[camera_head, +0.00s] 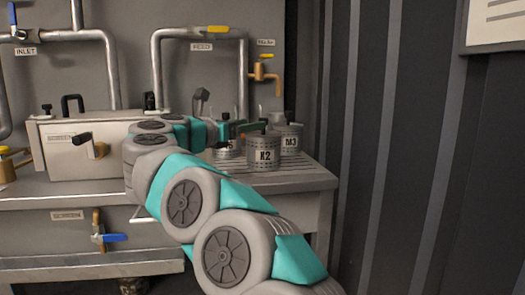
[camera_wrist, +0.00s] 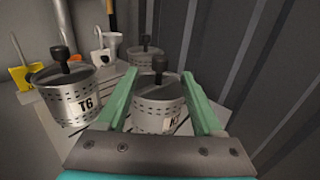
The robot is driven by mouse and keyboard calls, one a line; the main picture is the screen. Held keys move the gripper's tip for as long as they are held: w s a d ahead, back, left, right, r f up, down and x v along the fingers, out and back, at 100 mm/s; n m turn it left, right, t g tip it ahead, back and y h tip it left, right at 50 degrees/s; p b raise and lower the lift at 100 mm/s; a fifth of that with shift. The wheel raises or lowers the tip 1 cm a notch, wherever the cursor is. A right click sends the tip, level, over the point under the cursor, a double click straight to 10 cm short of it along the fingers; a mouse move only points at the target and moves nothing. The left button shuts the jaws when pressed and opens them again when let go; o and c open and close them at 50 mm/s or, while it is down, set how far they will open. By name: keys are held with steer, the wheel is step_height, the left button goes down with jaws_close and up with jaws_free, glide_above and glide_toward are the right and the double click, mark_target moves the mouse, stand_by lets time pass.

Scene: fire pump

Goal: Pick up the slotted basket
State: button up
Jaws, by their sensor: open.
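Several grey metal baskets with dark rows of openings and black knobs on top stand on the bench. In the wrist view one basket (camera_wrist: 157,117), its label partly hidden, sits between the two green fingers of my gripper (camera_wrist: 160,76). The fingers are apart, one on each side, with nothing gripped. It appears to be the K2 basket (camera_head: 263,154) in the head view. The T6 basket (camera_wrist: 68,95) stands to its left, and the M3 basket (camera_head: 290,138) behind it. I cannot tell from the openings which one is the slotted basket.
A grey box with a black handle (camera_head: 72,150) stands left on the bench (camera_head: 315,178). Pipes and valves, including a yellow-handled one (camera_head: 217,30), run along the back wall. A ribbed dark wall (camera_head: 400,150) closes the right side.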

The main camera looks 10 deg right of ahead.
steer(key=x, duration=0.6)
steer(key=shift+w+d+r+p, duration=0.15)
steer(key=shift+p, duration=0.2)
steer(key=shift+c, duration=0.3)
jaws_close()
stand_by(0.8)
